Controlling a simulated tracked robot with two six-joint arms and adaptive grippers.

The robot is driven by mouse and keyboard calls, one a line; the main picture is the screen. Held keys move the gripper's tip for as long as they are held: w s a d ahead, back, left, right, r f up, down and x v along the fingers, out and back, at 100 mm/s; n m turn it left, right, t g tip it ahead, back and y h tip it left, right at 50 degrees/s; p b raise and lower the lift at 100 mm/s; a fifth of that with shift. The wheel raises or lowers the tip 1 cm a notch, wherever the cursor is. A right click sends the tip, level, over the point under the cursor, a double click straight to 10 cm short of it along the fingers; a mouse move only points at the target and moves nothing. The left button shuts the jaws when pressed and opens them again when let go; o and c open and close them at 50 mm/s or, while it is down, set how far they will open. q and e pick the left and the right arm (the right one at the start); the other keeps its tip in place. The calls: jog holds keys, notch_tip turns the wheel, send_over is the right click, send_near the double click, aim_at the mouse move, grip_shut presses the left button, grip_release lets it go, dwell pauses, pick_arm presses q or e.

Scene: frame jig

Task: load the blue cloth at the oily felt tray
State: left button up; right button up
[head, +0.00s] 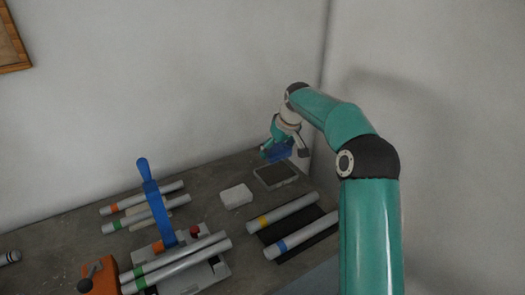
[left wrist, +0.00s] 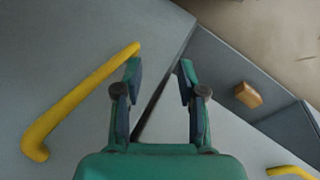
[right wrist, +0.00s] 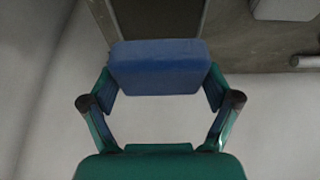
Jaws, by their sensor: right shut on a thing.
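The blue cloth (right wrist: 160,68) is a folded block held between the fingers of my right gripper (right wrist: 160,85), which is shut on it. In the head view the blue cloth (head: 281,151) hangs under my right gripper (head: 284,150), just above and behind the oily felt tray (head: 275,177). The tray is a shallow grey box with a dark inside, at the back right of the bench. Its dark pad (right wrist: 158,18) shows beyond the cloth in the right wrist view. My left gripper (left wrist: 160,70) is open and empty, away from the bench top.
A white block (head: 236,196) lies left of the tray. Silver tubes with yellow and blue bands (head: 283,213) lie on a dark mat in front. A jig with a blue upright lever (head: 152,195) stands to the left. Walls close in behind and right.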

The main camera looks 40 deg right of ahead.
aim_at(274, 171)
jog(key=shift+f+b, duration=2.5)
jog(key=shift+f, duration=0.4)
jog(key=shift+f+b, duration=0.3)
jog(key=shift+f, duration=0.15)
notch_tip(274, 171, up, 7)
jog(key=p, duration=0.6)
jog(key=shift+p, duration=0.4)
dwell(0.5)
